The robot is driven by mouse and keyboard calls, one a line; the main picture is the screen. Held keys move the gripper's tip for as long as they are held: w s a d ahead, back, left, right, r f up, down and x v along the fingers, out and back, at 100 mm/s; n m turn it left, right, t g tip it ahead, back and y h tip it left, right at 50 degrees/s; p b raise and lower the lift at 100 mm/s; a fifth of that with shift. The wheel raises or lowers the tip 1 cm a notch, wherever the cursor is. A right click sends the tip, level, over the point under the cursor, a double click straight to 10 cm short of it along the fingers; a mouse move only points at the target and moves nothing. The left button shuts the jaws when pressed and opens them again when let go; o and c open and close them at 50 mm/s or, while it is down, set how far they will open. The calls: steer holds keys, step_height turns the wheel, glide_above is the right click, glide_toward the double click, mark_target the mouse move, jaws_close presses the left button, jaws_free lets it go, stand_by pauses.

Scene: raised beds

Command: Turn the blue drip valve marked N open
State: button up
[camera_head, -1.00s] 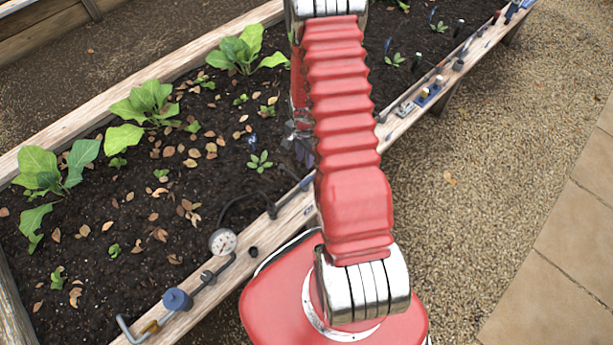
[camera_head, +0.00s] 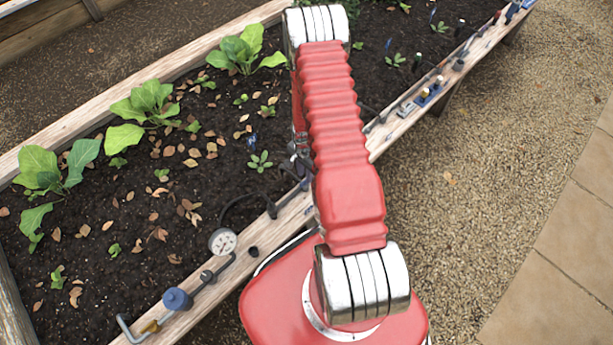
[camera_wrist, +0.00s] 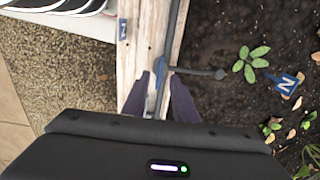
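The blue drip valve (camera_wrist: 159,72) is on the wooden edge of the bed in the wrist view, with a dark pipe (camera_wrist: 200,72) running from it to the soil. A blue tag marked N (camera_wrist: 122,29) is on the edge board close by. A blue marker with N (camera_wrist: 287,82) stands in the soil beside a small plant. My gripper (camera_wrist: 161,80) is open, its two dark fingers apart on either side of the valve handle; I cannot tell whether they touch it. In the head view my arm hides most of the valve and gripper.
A pressure gauge (camera_head: 223,241) and a blue cylindrical fitting (camera_head: 177,300) sit along the near bed edge. More fittings (camera_head: 423,97) line the edge farther up. Leafy plants (camera_head: 147,102) grow in the soil. The gravel path (camera_head: 480,170) is clear.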

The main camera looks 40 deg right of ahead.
mark_target(305, 182)
steer(key=shift+f, duration=1.35)
steer(key=shift+c, duration=0.2)
jaws_close()
steer(key=shift+w+d, duration=0.1)
steer(key=shift+d, duration=0.2)
steer(key=shift+a, duration=0.25)
